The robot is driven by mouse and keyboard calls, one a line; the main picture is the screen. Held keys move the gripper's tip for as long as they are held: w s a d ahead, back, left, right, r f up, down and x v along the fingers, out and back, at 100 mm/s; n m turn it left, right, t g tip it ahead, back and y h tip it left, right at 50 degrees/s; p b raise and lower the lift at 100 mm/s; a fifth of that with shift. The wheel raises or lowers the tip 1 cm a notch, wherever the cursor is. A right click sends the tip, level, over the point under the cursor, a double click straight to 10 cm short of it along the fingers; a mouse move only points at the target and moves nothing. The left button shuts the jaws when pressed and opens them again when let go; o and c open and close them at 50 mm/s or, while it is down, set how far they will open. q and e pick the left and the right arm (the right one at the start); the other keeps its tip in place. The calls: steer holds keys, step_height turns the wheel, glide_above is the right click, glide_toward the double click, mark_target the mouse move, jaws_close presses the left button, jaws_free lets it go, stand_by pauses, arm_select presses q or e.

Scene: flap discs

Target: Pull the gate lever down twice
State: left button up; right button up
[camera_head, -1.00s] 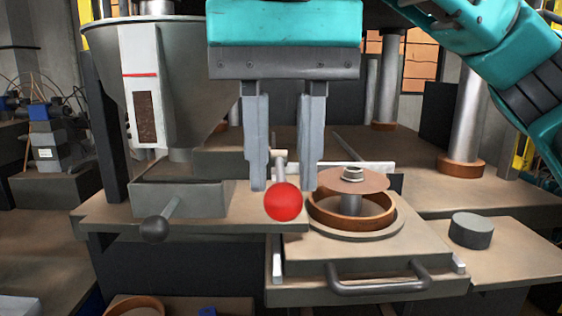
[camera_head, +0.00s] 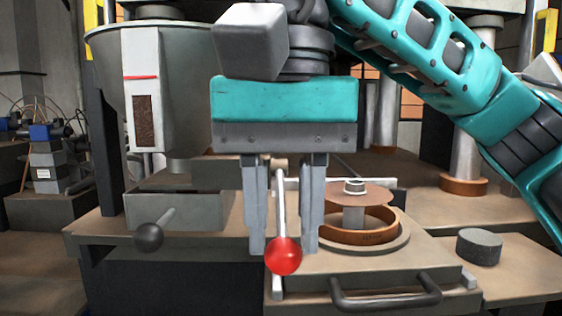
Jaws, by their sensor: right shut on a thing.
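A lever with a red ball knob (camera_head: 283,257) and a pale rod (camera_head: 280,205) stands at the middle; its rod slopes down to the knob. A second lever with a black ball knob (camera_head: 149,236) sticks out from the grey box (camera_head: 175,212) under the hopper (camera_head: 185,85). The frames do not label which one is the gate lever. My left gripper is not in view.
Right of the red knob, a brown disc (camera_head: 378,192) sits over an orange-brown ring (camera_head: 345,232) on a round base. A drawer-like block with a dark handle (camera_head: 385,296) is in front. A grey cylinder (camera_head: 479,246) stands at the right.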

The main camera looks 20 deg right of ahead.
steer(key=shift+r, duration=0.15)
step_height(320, 180, up, 3)
steer(key=p, duration=0.3)
steer(key=shift+s+f, duration=0.1)
steer(key=shift+f, duration=0.1)
steer(key=shift+r+p, duration=0.7)
steer(key=shift+p, duration=0.15)
step_height(320, 180, up, 2)
steer(key=shift+r+p, duration=0.15)
steer(key=shift+p, duration=1.1)
arm_select(q)
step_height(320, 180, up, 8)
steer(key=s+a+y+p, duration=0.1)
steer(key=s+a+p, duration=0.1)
steer(key=p, duration=0.2)
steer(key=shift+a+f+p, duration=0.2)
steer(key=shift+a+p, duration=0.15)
arm_select(e)
step_height(320, 180, up, 4)
steer(key=shift+r, duration=0.1)
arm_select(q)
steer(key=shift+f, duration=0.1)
